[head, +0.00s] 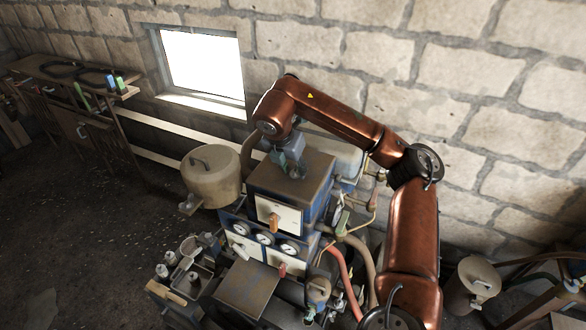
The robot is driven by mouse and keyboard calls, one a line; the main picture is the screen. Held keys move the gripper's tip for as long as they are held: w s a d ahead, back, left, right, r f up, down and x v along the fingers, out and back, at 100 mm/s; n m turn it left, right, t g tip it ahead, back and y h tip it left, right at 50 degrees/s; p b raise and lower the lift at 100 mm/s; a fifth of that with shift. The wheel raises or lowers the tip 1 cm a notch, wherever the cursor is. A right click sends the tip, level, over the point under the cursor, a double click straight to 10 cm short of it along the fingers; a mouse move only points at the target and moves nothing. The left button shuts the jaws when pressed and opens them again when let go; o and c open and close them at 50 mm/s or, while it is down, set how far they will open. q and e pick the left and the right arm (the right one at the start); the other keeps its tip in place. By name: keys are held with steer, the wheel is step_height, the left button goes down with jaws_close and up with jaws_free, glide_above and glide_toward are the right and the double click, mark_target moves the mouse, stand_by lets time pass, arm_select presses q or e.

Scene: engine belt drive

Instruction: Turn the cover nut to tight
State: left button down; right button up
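The engine has a blue box (303,190) with a brown top and a pale front panel (279,214) carrying an orange handle (274,221). My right arm reaches in from the lower right and bends over the engine. My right gripper (293,168) points down at the brown top of the blue box, touching it or just above it. The fingers are small and dark here, and I cannot tell if they are open or shut. I cannot make out the cover nut; the gripper may hide it. My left gripper is out of view.
A tan lidded canister (211,177) stands left of the box. Dials (264,238) sit below it, and hoses (345,270) run down its right side. A stone wall stands behind. A bench (62,68) with tools is at the far left. The floor at left is clear.

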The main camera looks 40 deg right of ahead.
steer(key=v, duration=1.2)
steer(key=shift+f, duration=0.1)
stand_by(0.9)
